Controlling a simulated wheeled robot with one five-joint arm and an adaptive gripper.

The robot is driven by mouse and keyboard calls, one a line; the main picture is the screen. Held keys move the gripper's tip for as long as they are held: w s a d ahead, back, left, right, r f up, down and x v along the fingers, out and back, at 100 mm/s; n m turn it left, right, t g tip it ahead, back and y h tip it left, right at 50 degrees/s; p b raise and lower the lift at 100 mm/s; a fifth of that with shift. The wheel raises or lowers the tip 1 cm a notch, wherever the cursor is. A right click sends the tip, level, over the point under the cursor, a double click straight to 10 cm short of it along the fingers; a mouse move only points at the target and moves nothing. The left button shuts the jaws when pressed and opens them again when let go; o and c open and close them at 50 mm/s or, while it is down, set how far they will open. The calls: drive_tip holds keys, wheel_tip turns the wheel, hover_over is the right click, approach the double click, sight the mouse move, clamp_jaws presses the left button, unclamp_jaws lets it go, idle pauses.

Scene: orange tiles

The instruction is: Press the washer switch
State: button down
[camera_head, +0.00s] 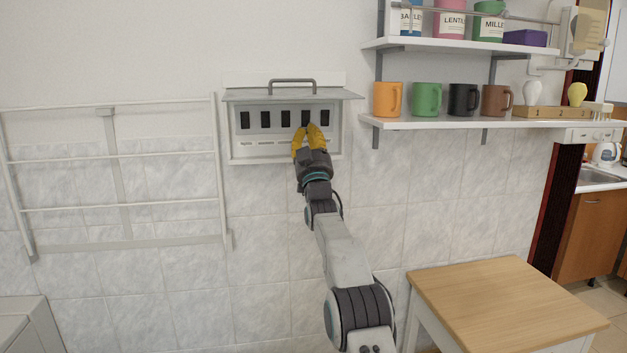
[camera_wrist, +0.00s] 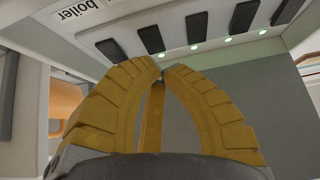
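A grey switch box (camera_head: 283,95) with its lid raised is on the wall in the head view. It holds a row of several black switches, with small labels below that are too small to read there. My gripper (camera_head: 309,126) has yellow fingers in front of the right half of the row, overlapping the lower part of the fourth switch (camera_head: 307,117). In the wrist view the fingertips of my gripper (camera_wrist: 161,72) meet with nothing between them. The switches (camera_wrist: 197,25) lie beyond the tips; contact is not visible. One label (camera_wrist: 77,10) reads "boiler". I cannot tell which switch is the washer's.
A white drying rack (camera_head: 120,155) hangs left of the box. A shelf (camera_head: 430,123) with several mugs is at the right. A wooden table (camera_head: 505,305) stands low at the right. The tiled wall below the box is otherwise bare.

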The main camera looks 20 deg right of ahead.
drive_tip(key=s+a+f+b, duration=0.1)
drive_tip(key=s+f+b, duration=0.4)
drive_tip(key=f+b, duration=0.2)
drive_tip(key=shift+s+f, duration=0.35)
drive_tip(key=shift+f, duration=0.05)
drive_tip(key=shift+a, duration=0.1)
idle(0.5)
